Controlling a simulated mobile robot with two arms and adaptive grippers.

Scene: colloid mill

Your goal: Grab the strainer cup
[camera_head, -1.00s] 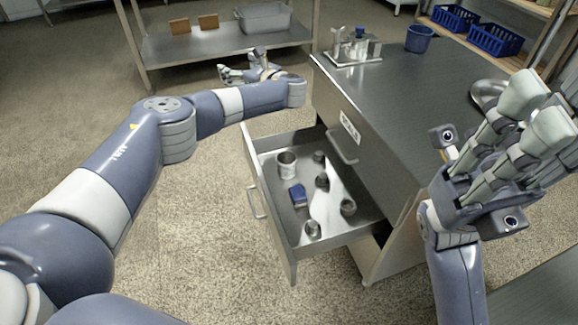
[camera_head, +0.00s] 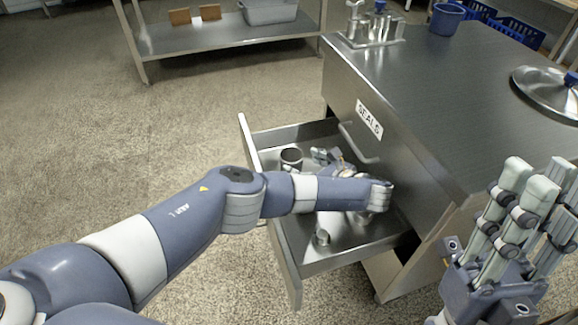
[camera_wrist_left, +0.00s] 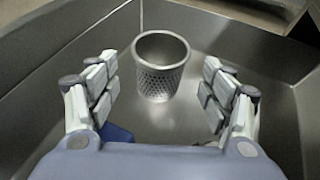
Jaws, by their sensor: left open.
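The strainer cup (camera_head: 291,158) is a small grey metal cup standing upright in the open drawer, near its far left corner. In the left wrist view the strainer cup (camera_wrist_left: 161,70) shows its perforated wall and open rim. It stands just ahead of my left gripper (camera_wrist_left: 160,85), roughly between the lines of the spread fingers, touching neither side. In the head view my left gripper (camera_head: 326,156) is low over the drawer, to the right of the cup and partly hidden by its own arm. My right gripper (camera_head: 540,185) is up at the right, fingers spread, empty.
The open drawer (camera_head: 283,248) has raised walls around the cup. A blue item (camera_wrist_left: 117,133) is partly hidden beside the left fingers. The cabinet (camera_head: 430,100) stands right of the drawer; floor is clear at left.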

